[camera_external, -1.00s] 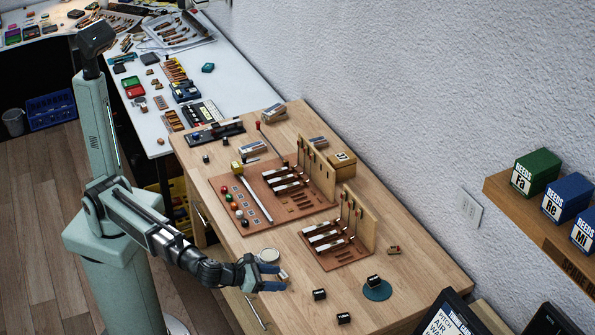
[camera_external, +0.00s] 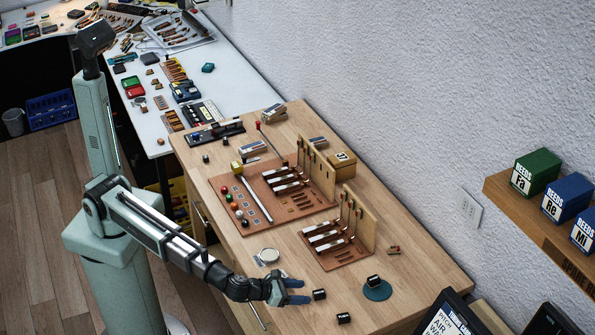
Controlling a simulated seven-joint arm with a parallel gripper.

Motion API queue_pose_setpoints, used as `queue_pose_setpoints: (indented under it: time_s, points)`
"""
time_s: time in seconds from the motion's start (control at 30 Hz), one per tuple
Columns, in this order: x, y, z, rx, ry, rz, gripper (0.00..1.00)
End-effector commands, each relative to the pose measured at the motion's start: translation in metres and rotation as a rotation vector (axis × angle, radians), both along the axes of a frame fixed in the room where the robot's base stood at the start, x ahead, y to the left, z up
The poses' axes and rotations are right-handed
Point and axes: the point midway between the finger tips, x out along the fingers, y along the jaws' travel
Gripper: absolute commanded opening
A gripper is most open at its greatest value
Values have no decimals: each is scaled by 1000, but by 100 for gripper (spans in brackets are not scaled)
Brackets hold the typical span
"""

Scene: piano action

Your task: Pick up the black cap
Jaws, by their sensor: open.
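Several small black pieces with white marks lie on the wooden bench; I cannot tell for sure which is the black cap. One black piece (camera_external: 319,294) lies just beyond my fingertips. A second black piece (camera_external: 344,318) lies nearer the front edge. A third black piece (camera_external: 373,280) sits on a round teal pad (camera_external: 377,291). My gripper (camera_external: 305,292) is open and empty, low over the bench. Its fingers point right, toward the first black piece. I cannot tell whether they touch it.
A round pale dish (camera_external: 268,256) lies behind my gripper. A brown board with white keys and upright hammers (camera_external: 340,253) stands beyond it, with a larger similar board (camera_external: 260,205) farther left. Dark screens (camera_external: 447,318) stand at the front right. Bare wood lies between these.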

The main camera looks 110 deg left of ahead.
Motion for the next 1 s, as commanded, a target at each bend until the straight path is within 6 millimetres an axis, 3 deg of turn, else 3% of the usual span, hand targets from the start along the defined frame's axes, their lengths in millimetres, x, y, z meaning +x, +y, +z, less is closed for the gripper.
queue_pose_setpoints:
  time_s: [0.27,0.6,0.87,1.0]
  points:
    - [9,5,-4,0,0,1,62]
    - [42,25,-20,0,0,1,62]
    - [44,28,-22,0,0,0,62]
    - [44,28,-22,0,0,0,51]
